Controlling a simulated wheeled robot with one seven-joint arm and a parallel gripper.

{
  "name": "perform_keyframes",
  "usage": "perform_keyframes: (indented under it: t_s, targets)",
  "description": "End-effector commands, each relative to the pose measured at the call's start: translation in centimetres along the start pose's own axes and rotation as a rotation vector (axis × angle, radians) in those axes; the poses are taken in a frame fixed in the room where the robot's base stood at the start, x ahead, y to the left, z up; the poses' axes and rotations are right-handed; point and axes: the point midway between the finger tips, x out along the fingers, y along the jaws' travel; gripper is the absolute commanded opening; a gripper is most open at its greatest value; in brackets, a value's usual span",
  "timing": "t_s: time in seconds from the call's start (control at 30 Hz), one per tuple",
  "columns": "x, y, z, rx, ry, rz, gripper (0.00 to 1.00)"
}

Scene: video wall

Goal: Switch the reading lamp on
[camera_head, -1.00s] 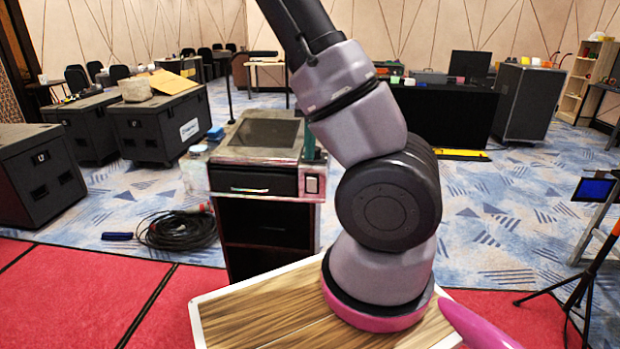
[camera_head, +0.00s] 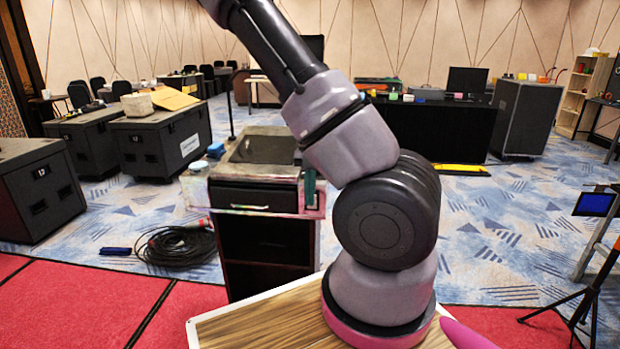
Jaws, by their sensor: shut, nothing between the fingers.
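A dark cabinet with a worn top (camera_head: 262,147) and a drawer (camera_head: 252,196) stands ahead, left of my arm. A thin black upright pole (camera_head: 231,108) rises at its back left corner; it may be the reading lamp's stem, but I cannot make out a shade or any glow. A teal upright piece (camera_head: 309,187) shows at the cabinet's right side. A light plate with a dark rocker showed on the front right corner earlier; I cannot make it out now. My gripper is out of the picture; my arm leaves through the top edge.
A coiled black cable (camera_head: 176,246) lies on the floor left of the cabinet. Black cases (camera_head: 160,140) stand at the left. A tripod stand (camera_head: 590,300) with a small blue screen (camera_head: 594,204) is at the right. Patterned carpet (camera_head: 500,235) is open between.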

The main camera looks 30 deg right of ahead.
Motion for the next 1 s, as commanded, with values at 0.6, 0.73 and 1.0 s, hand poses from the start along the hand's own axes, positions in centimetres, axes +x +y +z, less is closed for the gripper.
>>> perform_keyframes:
  t_s: [0.6, 0.73, 1.0]
  targets:
    - [0.7, 0.0, 3.8, 0.000, 0.000, 0.001, 0.00]
    - [0.7, 0.0, 3.8, 0.000, 0.000, 0.001, 0.00]
    - [0.4, 0.0, 4.8, -0.001, 0.076, 0.000, 0.00]
